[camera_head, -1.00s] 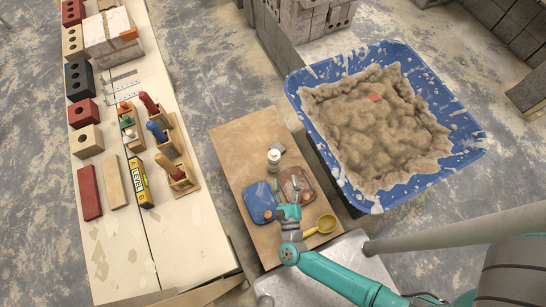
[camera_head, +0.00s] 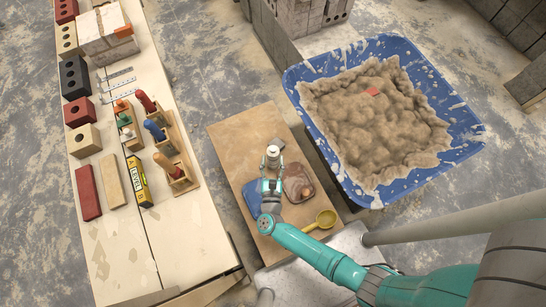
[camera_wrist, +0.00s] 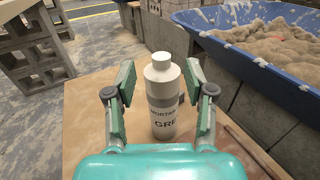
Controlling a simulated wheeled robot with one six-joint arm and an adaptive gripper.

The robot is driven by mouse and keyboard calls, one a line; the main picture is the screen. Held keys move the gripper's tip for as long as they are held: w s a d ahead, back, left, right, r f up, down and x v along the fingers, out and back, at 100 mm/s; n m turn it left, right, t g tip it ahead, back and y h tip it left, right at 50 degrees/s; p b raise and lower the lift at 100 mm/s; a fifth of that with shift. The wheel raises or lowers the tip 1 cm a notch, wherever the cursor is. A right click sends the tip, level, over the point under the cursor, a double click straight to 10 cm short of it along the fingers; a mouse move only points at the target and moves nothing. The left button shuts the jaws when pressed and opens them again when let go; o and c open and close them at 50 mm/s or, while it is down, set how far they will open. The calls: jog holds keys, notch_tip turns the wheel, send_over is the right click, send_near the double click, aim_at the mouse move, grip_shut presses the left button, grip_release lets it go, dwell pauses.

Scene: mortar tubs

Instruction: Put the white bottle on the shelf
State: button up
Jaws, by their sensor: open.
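The white bottle (camera_head: 273,152) stands upright on a small wooden table (camera_head: 240,140). In the wrist view the bottle (camera_wrist: 162,95) has a white cap and a grey label with dark lettering. My gripper (camera_head: 272,167) is open, with its fingers pointing at the bottle. In the wrist view one finger of my gripper (camera_wrist: 160,72) is on each side of the bottle, with a gap to each. No thing is clearly a shelf; a long pale wooden bench top (camera_head: 125,255) lies at the left of the head view.
A blue tub (camera_head: 462,118) of mortar stands right of the table. A blue item (camera_head: 251,195), a brown item (camera_head: 298,184) and a yellow scoop (camera_head: 326,219) lie near my gripper. Bricks (camera_head: 76,78), a level (camera_head: 138,182) and handled tools (camera_head: 165,160) occupy the bench.

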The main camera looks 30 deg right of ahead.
aim_at(273, 152)
jog(key=shift+x, duration=2.7)
jog(key=shift+f, duration=0.2)
grip_shut()
